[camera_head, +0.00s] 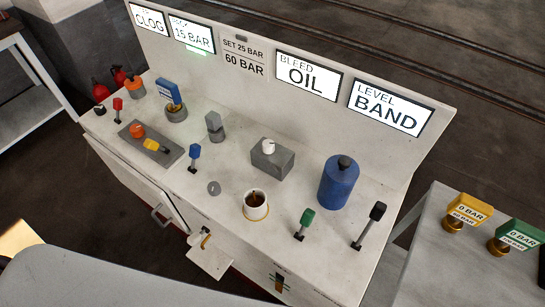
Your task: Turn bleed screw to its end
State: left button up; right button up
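I cannot tell for sure which part is the bleed screw. Below the sign reading BLEED OIL (308,75) sits a grey block (270,160) with a white knob (268,146) on top. A small grey round disc (214,188) lies flat on the bench top. A small brass part (205,241) shows at the front of the bench, above a pale ledge (209,261). Neither of my grippers is in view.
The bench top (225,225) carries blue, green, black and red levers, a blue cylinder (339,184) and a grey plate (137,140) with orange and yellow knobs. A side table (430,235) at right holds yellow and green gauges. Red extinguishers (100,90) stand behind left.

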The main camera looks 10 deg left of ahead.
aim_at(268, 145)
jog(key=k+j+u, duration=0.2)
jog(key=u, duration=0.25)
jog(key=k+j+u, duration=0.1)
jog(key=j+u, duration=0.35)
